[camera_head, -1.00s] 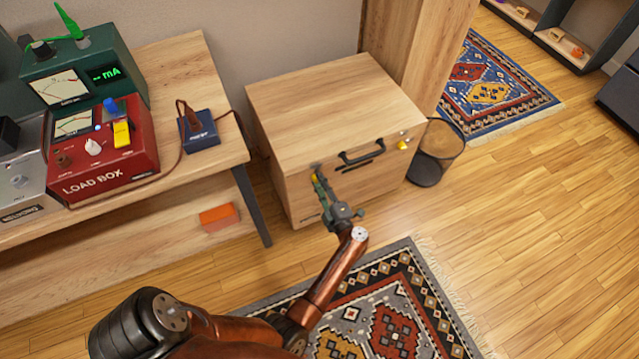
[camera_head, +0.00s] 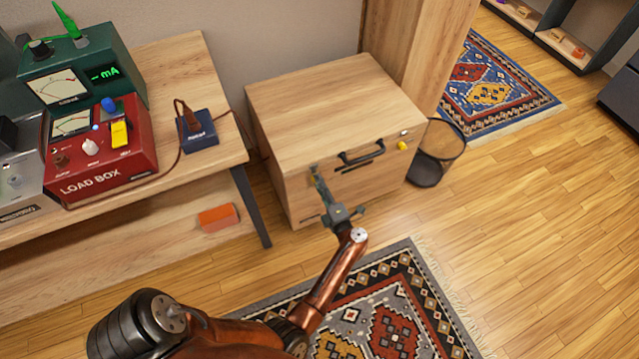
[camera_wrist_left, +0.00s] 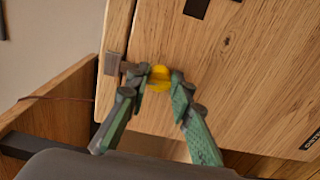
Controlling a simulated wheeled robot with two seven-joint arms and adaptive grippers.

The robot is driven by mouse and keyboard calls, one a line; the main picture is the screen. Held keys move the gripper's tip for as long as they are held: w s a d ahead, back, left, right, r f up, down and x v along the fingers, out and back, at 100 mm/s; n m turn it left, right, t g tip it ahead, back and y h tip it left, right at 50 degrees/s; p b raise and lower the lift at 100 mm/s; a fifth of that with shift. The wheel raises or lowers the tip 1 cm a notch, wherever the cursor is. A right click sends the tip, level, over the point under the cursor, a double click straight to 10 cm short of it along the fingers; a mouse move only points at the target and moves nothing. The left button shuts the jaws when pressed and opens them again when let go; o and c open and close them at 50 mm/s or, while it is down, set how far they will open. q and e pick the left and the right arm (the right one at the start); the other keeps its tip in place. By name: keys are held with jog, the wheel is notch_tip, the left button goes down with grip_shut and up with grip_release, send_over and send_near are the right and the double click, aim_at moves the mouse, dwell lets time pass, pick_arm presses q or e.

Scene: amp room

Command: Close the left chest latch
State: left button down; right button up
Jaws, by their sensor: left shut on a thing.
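The wooden chest (camera_head: 330,110) stands on the floor with its lid down and a dark handle (camera_head: 361,155) on its front. My left gripper (camera_head: 315,178) is at the left end of the chest's front, where the left latch sits. In the left wrist view the left latch (camera_wrist_left: 159,78) shows as a yellow knob between the fingertips of my left gripper (camera_wrist_left: 158,86), which are shut on it. A grey metal plate (camera_wrist_left: 112,64) is beside it near the lid seam. The right latch (camera_head: 402,145) is yellow and stands free. My right gripper is not in view.
A wire bin (camera_head: 440,150) stands right of the chest. A bench (camera_head: 190,70) with a red load box (camera_head: 100,150) is at the left, with an orange block (camera_head: 218,217) below. A patterned rug (camera_head: 370,310) lies in front.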

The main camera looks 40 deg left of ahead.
pick_arm(q)
jog(key=shift+d+f, duration=0.1)
jog(key=c, duration=1.7)
grip_release()
